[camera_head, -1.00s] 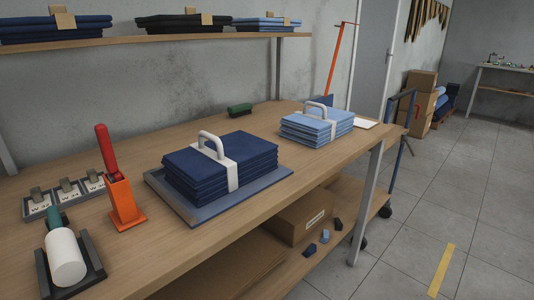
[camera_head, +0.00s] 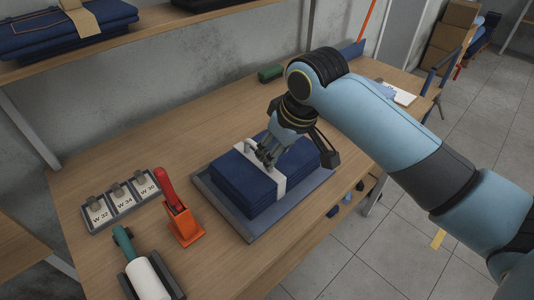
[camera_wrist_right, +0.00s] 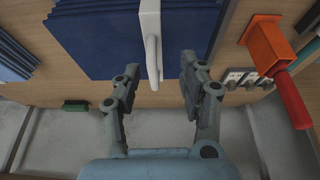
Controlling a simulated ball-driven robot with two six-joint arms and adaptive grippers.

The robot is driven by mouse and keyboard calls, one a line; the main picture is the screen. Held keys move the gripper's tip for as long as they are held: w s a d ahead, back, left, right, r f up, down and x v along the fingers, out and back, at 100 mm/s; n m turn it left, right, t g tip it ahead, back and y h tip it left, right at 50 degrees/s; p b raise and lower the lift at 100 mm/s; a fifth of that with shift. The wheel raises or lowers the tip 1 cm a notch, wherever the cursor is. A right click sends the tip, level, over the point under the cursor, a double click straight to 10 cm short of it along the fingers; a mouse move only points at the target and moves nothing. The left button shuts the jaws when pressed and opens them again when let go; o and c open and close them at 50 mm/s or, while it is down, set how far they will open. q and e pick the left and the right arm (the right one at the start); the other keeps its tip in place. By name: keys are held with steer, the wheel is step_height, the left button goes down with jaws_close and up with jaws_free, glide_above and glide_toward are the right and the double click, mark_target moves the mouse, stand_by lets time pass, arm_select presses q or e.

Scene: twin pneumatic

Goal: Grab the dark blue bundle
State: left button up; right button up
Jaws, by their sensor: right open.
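The dark blue bundle (camera_head: 240,184) is a folded stack with a white band and a white handle on top. It lies on a grey tray (camera_head: 222,208) on the wooden bench. My right gripper (camera_head: 265,157) is over the bundle at the handle, pointing down. In the right wrist view the open fingers (camera_wrist_right: 155,88) stand on either side of the white handle (camera_wrist_right: 152,50), with a gap on each side. The bundle (camera_wrist_right: 95,45) fills the upper middle of that view. My left gripper is not in view.
An orange holder with a red-handled tool (camera_head: 184,222) stands left of the tray. Size tags (camera_head: 118,203) and a white roller (camera_head: 147,278) are further left. A green brush (camera_head: 271,72) lies behind the bundle. My right arm mostly hides the light blue bundle, seen in the wrist view (camera_wrist_right: 20,55).

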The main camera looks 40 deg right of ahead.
glide_toward(257, 145)
steer(key=shift+s+a+f+p, duration=0.15)
steer(key=shift+s+f+p, duration=0.1)
steer(key=shift+p, duration=0.2)
steer(key=x, duration=0.4)
steer(key=shift+w+f, duration=0.2)
steer(key=shift+w, duration=0.2)
steer(key=shift+p+x, duration=0.75)
steer(key=shift+x, duration=2.2)
steer(key=shift+s, duration=0.25)
jaws_close()
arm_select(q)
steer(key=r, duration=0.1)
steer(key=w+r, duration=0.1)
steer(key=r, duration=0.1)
arm_select(e)
steer(key=shift+w, duration=0.1)
